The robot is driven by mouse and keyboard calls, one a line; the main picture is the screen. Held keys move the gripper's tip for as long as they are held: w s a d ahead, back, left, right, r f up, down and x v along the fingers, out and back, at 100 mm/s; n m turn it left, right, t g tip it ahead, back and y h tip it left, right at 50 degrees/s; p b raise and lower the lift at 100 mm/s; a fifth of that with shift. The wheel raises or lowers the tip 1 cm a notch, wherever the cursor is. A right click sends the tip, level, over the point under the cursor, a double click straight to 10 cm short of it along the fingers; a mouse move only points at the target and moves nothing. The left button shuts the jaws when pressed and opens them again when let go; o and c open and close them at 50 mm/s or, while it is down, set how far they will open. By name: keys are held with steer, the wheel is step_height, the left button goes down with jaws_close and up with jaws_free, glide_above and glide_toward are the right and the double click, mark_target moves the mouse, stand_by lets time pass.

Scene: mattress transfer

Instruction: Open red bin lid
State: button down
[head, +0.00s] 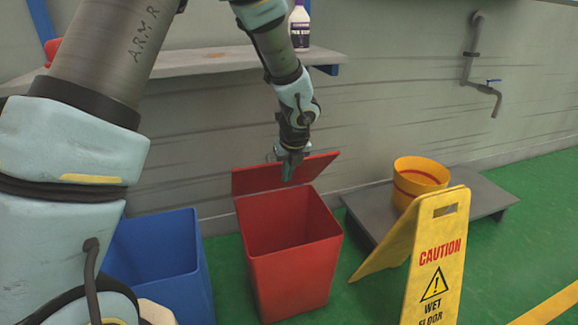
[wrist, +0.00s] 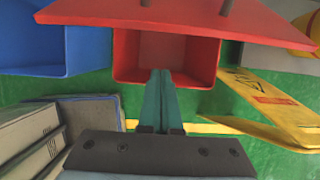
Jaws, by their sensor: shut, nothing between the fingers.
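The red bin (head: 290,255) stands on the green floor in the middle of the head view, its inside showing empty. Its red lid (head: 262,178) is raised and tilted up at the back edge. My gripper (head: 288,172) is at the lid, shut, with nothing held between its fingers. In the wrist view the lid (wrist: 190,20) spans the top, and the red bin (wrist: 200,62) opens below it. My gripper fingers (wrist: 160,85) are together and point at the bin opening. Whether they touch the lid is unclear.
A blue open bin (head: 160,255) stands left of the red one. A yellow caution sign (head: 440,255) stands to the right. A yellow bucket (head: 420,178) sits on a low grey platform (head: 490,195). A shelf (head: 210,62) with a bottle (head: 299,27) runs along the wall above.

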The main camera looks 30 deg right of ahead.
mark_target(278, 170)
steer(key=shift+w+d+r+p, duration=0.1)
steer(key=shift+w+r+p, duration=0.05)
steer(key=shift+w, duration=0.5)
steer(key=shift+w+d+r+p, duration=0.1)
steer(key=shift+w+r+p, duration=0.1)
steer(key=shift+w, duration=0.4)
steer(key=shift+w+d+r+p, duration=0.1)
steer(key=shift+w+p, duration=0.05)
steer(key=shift+w, duration=0.5)
